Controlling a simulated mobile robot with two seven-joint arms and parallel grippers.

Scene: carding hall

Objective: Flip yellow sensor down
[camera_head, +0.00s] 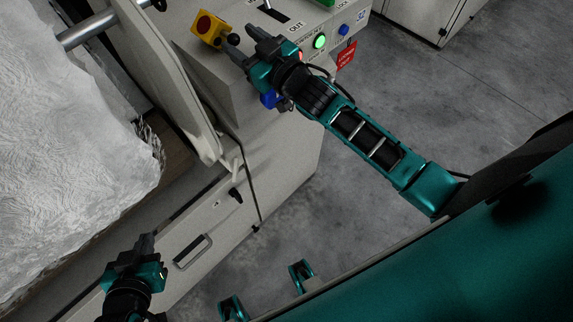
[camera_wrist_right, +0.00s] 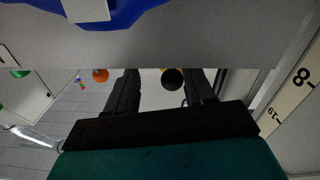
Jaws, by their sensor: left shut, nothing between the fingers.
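A yellow box with a red round button (camera_head: 205,24) sits on the grey machine's top in the head view; it is the main yellow part I see, and I cannot tell whether it is the sensor. A black ball knob (camera_head: 233,39) is beside it, also seen in the right wrist view (camera_wrist_right: 172,79) with a bit of yellow behind it. My right gripper (camera_head: 243,43) is open; in its wrist view the knob appears between the finger lines, not visibly gripped. My left gripper (camera_head: 148,240) is shut and empty, low beside the machine's front.
The grey panel carries a green button (camera_head: 319,41), a blue button (camera_head: 343,30), a red tag (camera_head: 346,55) and a slotted switch marked OUT. White fibre (camera_head: 70,170) fills the left. The floor (camera_head: 450,100) is clear.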

